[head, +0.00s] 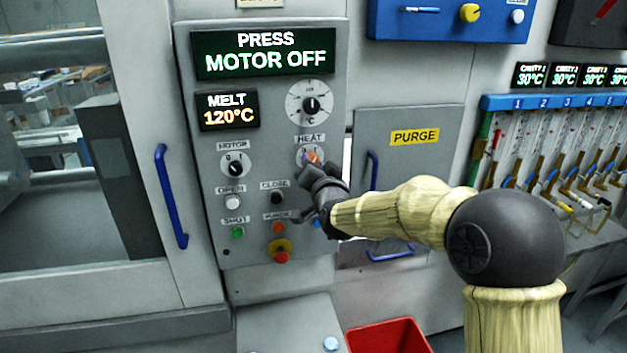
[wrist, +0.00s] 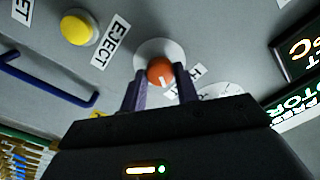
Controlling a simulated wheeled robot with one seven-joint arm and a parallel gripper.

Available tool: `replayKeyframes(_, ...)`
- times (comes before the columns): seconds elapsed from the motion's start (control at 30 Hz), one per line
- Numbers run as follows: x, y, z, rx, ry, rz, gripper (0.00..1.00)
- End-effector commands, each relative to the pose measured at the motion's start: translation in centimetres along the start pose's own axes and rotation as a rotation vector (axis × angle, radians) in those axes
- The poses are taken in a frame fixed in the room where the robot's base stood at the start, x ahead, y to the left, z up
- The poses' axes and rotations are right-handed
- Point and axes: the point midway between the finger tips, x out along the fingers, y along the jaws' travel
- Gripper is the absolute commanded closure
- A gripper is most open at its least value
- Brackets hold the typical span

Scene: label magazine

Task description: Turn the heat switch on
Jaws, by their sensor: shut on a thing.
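The heat switch is an orange knob on a pale round plate under the HEAT label on the grey control panel (head: 215,190). In the head view a bit of the orange heat switch (head: 314,157) shows just above my gripper (head: 309,166). In the wrist view the heat switch (wrist: 160,71) sits between the two fingers of my gripper (wrist: 158,80), which is shut on it. My gripper hides part of the plate.
A black motor knob (head: 236,164) is to the left and a temperature dial (head: 311,104) above. Push buttons and a red emergency stop (head: 281,256) lie below. A yellow button (wrist: 77,27) is near in the wrist view. A blue handle (head: 373,170) and red bin (head: 388,337) are close by.

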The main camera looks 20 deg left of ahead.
Motion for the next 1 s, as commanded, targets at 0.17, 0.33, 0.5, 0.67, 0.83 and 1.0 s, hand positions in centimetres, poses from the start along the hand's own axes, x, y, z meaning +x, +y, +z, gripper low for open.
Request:
replayKeyframes(0.17, -0.02, 0.19, 0.26, 0.082, 0.001, 0.002, 0.93)
replayKeyframes(0.33, -0.01, 0.07, 0.13, 0.118, 0.002, 0.002, 0.93)
replayKeyframes(0.5, -0.01, 0.03, 0.06, 0.126, 0.002, 0.003, 0.92)
replayKeyframes(0.67, 0.0, 0.02, 0.05, 0.126, 0.002, 0.003, 0.93)
replayKeyframes(0.83, 0.0, 0.03, 0.05, 0.125, 0.002, 0.003, 0.52)
replayKeyframes(1.0, 0.0, 0.03, 0.03, 0.124, 0.002, 0.003, 0.48)
